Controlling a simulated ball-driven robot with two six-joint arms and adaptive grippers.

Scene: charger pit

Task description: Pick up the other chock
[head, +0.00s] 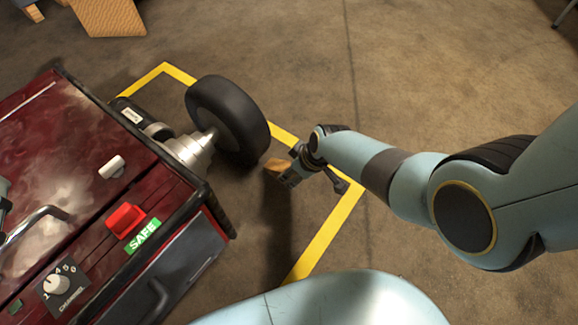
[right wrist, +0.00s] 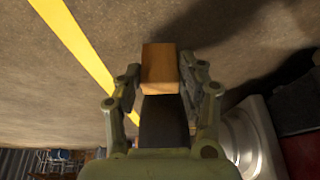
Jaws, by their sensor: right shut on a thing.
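A small orange-brown wooden chock (head: 274,166) is in my right gripper (head: 290,172), on the near right side of the black wheel (head: 228,114) in the head view. The right wrist view shows the chock's light wooden face (right wrist: 160,68) between the two fingers of my right gripper (right wrist: 162,82), which is shut on it. The chock looks apart from the tyre and close above the floor; the exact gap cannot be told. My left gripper is not in view.
The red cart (head: 70,150) fills the left, with a green SAFE label (head: 143,236), red switch (head: 125,220) and dial (head: 60,284). Yellow floor lines (head: 322,240) run beside the wheel. A wooden piece (head: 108,16) stands at the top left. Open floor lies beyond the arm.

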